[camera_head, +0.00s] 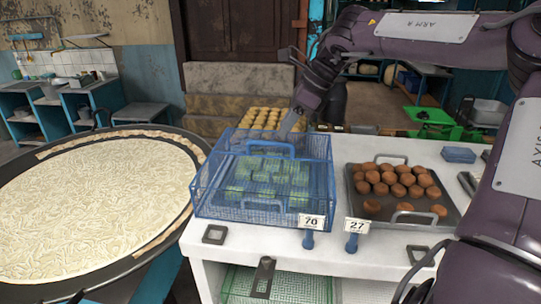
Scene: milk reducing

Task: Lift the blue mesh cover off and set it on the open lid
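The blue mesh cover (212,192) is a box-shaped wire basket on the white counter, left of centre. It stands around a tray of light green sweets (262,178), which show through the mesh. Blue handles show at its back and front. My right gripper (288,128) reaches down from the upper right to the cover's back edge, near the back handle (268,147). Its fingertips are small and partly hidden, so I cannot tell whether they grip the cover. I cannot single out an open lid. My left gripper is not in view.
A tray of brown sweets (405,208) stands right of the cover, with price tags (312,221) in front. Yellow sweets (262,117) sit behind. A wide pan of white milk (85,210) fills the left. My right arm spans the upper right.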

